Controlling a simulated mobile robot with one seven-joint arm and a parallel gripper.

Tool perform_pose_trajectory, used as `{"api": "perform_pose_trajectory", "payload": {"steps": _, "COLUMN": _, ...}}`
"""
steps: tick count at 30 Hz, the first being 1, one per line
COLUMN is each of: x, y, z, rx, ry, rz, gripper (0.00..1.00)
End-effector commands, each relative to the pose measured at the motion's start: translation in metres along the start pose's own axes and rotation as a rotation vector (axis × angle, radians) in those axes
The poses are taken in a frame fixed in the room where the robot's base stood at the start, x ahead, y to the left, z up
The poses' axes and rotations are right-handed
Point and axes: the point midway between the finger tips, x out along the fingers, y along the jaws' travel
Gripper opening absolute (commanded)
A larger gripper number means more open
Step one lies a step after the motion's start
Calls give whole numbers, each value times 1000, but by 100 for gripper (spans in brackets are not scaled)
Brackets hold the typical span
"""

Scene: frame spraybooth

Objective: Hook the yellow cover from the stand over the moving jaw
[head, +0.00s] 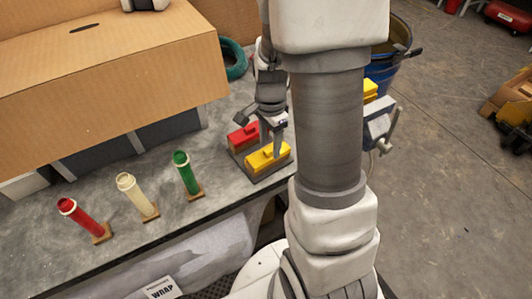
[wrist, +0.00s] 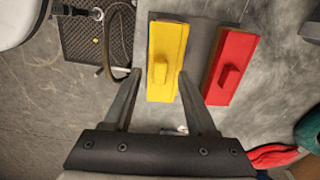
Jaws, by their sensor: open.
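The yellow cover (head: 277,158), a block with a small raised grip, sits on the stand (head: 264,178) next to a red cover (head: 241,134). In the wrist view the yellow cover (wrist: 166,50) lies between the finger tips and the red cover (wrist: 231,62) is to its right. My gripper (head: 271,143) is open and points down at the yellow cover; in the wrist view my gripper (wrist: 160,73) has one finger on each side of it. Whether the fingers touch it I cannot tell. A grey vise (head: 380,122) at the right is partly hidden by my arm; its moving jaw cannot be made out.
Red (head: 80,217), cream (head: 135,194) and green (head: 185,172) tubes stand on the bench at left. A large cardboard box (head: 110,85) stands behind them. A yellow piece (head: 370,89) shows near the vise. A blue bin (head: 388,70) stands beyond the bench.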

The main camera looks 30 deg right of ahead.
Motion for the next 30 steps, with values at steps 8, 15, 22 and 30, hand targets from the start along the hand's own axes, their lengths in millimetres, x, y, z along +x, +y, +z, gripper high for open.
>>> {"api": "perform_pose_trajectory", "payload": {"steps": 8, "x": 12, "y": 0, "z": 0, "rx": 0, "ry": 0, "rz": -1, "gripper": 57}}
{"api": "perform_pose_trajectory", "payload": {"steps": 15, "x": 12, "y": 0, "z": 0, "rx": 0, "ry": 0, "rz": -1, "gripper": 30}}
{"api": "perform_pose_trajectory", "payload": {"steps": 22, "x": 12, "y": 0, "z": 0, "rx": 0, "ry": 0, "rz": -1, "gripper": 0}}
{"api": "perform_pose_trajectory", "payload": {"steps": 30, "x": 11, "y": 0, "z": 0, "rx": 0, "ry": 0, "rz": -1, "gripper": 0}}
